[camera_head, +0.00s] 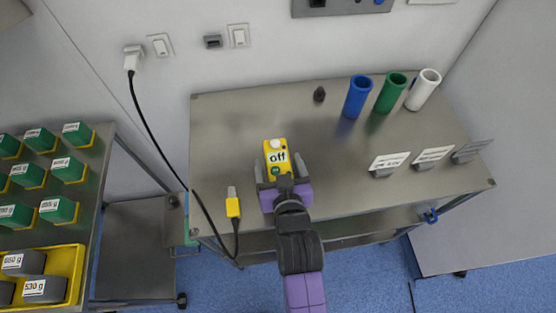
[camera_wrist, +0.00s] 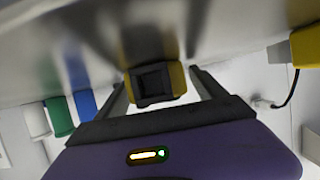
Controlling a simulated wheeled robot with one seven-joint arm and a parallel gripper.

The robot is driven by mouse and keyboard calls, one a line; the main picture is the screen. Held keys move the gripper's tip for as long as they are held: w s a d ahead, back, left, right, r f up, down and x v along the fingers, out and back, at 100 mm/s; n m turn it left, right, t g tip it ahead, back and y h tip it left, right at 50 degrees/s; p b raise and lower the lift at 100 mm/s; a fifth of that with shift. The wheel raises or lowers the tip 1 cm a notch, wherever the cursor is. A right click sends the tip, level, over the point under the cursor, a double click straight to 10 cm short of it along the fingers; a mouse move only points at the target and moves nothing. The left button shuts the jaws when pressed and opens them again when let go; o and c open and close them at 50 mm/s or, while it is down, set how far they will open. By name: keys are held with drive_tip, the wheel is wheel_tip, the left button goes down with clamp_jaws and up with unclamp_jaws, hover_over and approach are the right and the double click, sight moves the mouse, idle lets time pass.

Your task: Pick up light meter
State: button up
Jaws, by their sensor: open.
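The light meter (camera_head: 276,152) is a small yellow device with a white dome on top and a label reading "off". It lies on the metal table (camera_head: 225,130), left of the table's middle. My gripper (camera_head: 281,170) is open at its near end, with one finger on each side of it. In the wrist view the yellow and black end of the meter (camera_wrist: 157,84) sits between the two spread fingers (camera_wrist: 160,92), with gaps on both sides. My gripper hides part of the meter's near end.
A yellow plug (camera_head: 233,207) with a black cable lies left of my gripper. Blue (camera_head: 356,97), green (camera_head: 391,93) and white (camera_head: 423,90) tubes stand at the back right. A small dark object (camera_head: 319,94) stands behind the meter. Label stands (camera_head: 388,163) line the right side.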

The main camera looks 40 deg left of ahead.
drive_tip(key=shift+c, duration=0.2)
drive_tip(key=c, duration=1.6)
drive_tip(key=shift+c, duration=0.2)
drive_tip(key=shift+r, duration=0.1)
